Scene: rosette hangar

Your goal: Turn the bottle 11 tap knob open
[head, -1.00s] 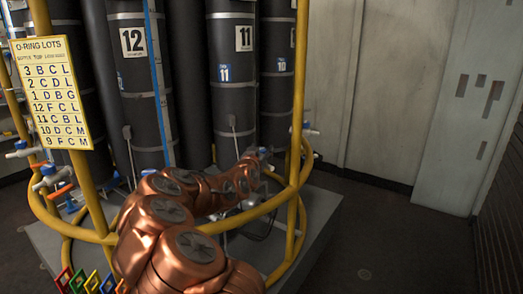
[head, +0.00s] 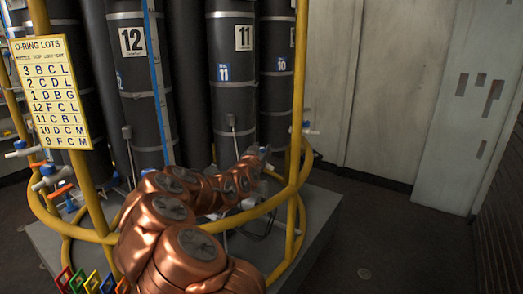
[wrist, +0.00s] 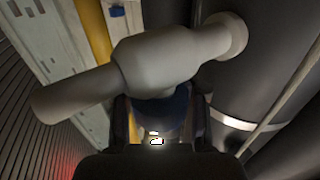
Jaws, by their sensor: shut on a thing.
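Bottle 11 (head: 231,90) is a tall black cylinder with a white "11" label and a blue "11" tag in the head view. In the wrist view a grey tap body (wrist: 165,58) with a side arm lies across the picture. Its dark blue knob (wrist: 165,106) sits between the two dark fingers of my gripper (wrist: 160,112), which is shut on it. The fingers and my palm hide part of the knob. In the head view my gripper is small at the end of my copper arm, beside the lower part of the bottles, and its fingers cannot be made out.
Bottle 12 (head: 133,90) stands to the left. A yellow ring rail (head: 262,208) and yellow posts (head: 297,90) surround my arm closely. A lot sign (head: 52,93) hangs at left, with other taps (head: 47,177) below it. Floor at right is clear.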

